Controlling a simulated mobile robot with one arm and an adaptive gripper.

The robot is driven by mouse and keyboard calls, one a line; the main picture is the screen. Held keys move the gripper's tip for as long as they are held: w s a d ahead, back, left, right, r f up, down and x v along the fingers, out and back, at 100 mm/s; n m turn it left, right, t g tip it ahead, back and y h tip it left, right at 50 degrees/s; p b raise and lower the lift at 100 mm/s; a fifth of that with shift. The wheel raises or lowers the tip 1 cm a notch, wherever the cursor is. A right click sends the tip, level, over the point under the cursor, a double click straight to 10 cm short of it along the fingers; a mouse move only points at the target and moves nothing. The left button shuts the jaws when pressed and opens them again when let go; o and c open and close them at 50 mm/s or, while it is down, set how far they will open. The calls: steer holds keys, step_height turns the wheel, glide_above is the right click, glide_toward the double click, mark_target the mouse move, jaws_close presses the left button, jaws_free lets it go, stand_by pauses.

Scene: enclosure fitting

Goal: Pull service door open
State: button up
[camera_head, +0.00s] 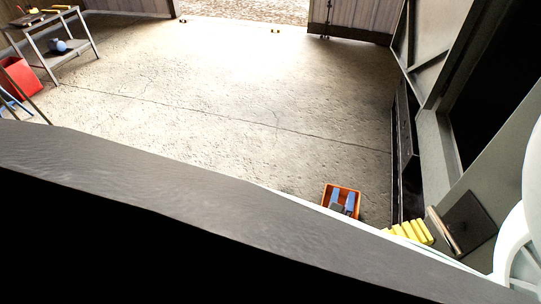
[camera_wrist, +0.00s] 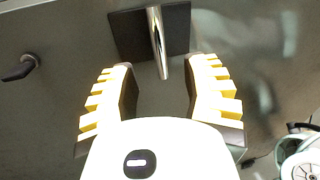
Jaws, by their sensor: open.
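The service door seems to be the grey panel (camera_wrist: 60,30) that fills much of the wrist view. A shiny metal bar handle (camera_wrist: 156,30) stands on a dark square plate (camera_wrist: 128,35) on it. My gripper (camera_wrist: 163,66) is open, its yellow ribbed fingers on either side of the bar's near end, with gaps on both sides. In the head view, yellow finger parts of my gripper (camera_head: 412,232) show beside the bar (camera_head: 446,231) and the dark plate (camera_head: 470,222) at lower right. My own dark body part hides the lower left.
A black lever (camera_wrist: 20,68) sits on the panel at left in the wrist view. An orange bin (camera_head: 341,200) with blue items stands on the floor near my gripper. A metal table (camera_head: 55,45) and red bin (camera_head: 20,77) stand far left. The middle floor is clear.

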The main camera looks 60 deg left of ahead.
steer(key=v, duration=0.7)
stand_by(0.4)
